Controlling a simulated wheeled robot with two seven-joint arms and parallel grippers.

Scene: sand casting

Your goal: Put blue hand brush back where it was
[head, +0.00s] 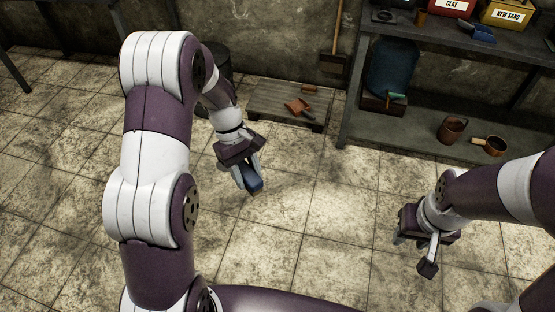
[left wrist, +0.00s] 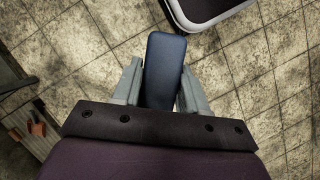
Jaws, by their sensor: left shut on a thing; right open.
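The blue hand brush (head: 254,184) is held in my left gripper (head: 246,176), above the tiled floor left of the middle of the head view. In the left wrist view the brush (left wrist: 165,62) shows as a dark blue rounded block between the two grey fingers of the left gripper (left wrist: 160,92). Its bristles are not visible. My right gripper (head: 413,252) is open and empty at the lower right, above the floor.
A low wooden pallet (head: 265,112) with a reddish-brown item stands at the wall. A shelf unit (head: 420,130) at the right bears a blue container (head: 389,70), pots (head: 452,130), labelled bins (head: 505,14) and a small blue item (head: 480,33). The floor between is clear.

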